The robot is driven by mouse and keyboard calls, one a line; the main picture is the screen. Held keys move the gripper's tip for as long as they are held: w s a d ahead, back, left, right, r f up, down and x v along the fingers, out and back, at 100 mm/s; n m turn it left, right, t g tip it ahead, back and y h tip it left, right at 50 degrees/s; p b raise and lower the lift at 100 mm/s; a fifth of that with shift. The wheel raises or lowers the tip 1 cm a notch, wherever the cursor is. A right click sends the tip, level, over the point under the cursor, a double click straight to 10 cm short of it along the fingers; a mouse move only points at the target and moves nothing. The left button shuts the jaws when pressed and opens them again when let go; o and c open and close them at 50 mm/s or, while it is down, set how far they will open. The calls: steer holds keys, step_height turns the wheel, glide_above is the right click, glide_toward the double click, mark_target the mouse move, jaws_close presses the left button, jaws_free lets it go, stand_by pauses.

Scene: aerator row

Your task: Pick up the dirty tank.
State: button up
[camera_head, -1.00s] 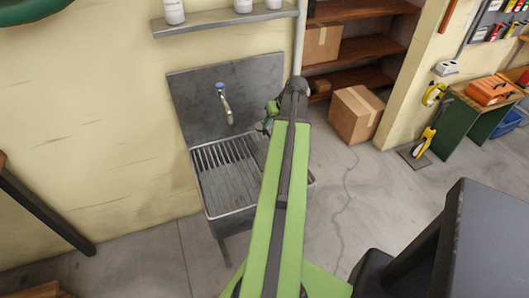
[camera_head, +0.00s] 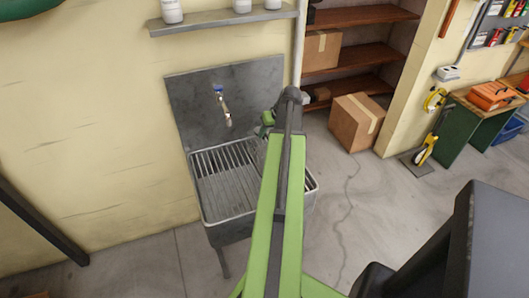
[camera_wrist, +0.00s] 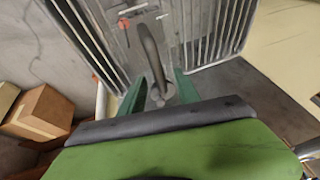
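I cannot make out a dirty tank in either view. My gripper (camera_wrist: 160,86) shows two green fingers standing apart in the wrist view, with a slim grey curved part (camera_wrist: 152,52) beyond and between them. I cannot tell whether the fingers touch it, and no held object shows. In the head view my gripper (camera_head: 266,122) is at the right side of the metal sink (camera_head: 225,180), close to its back panel. My arm hides the sink's right part. The ribbed sink (camera_wrist: 215,28) also fills the top of the wrist view.
A tap (camera_head: 222,105) with a blue top stands out from the sink's back panel. A shelf (camera_head: 215,20) with white containers hangs above. A cardboard box (camera_head: 355,122) lies on the floor at the right, before brown shelves (camera_head: 360,54). The floor between the box and sink is clear.

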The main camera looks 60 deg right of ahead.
steer(key=shift+f, duration=0.1)
jaws_close()
stand_by(0.3)
stand_by(1.2)
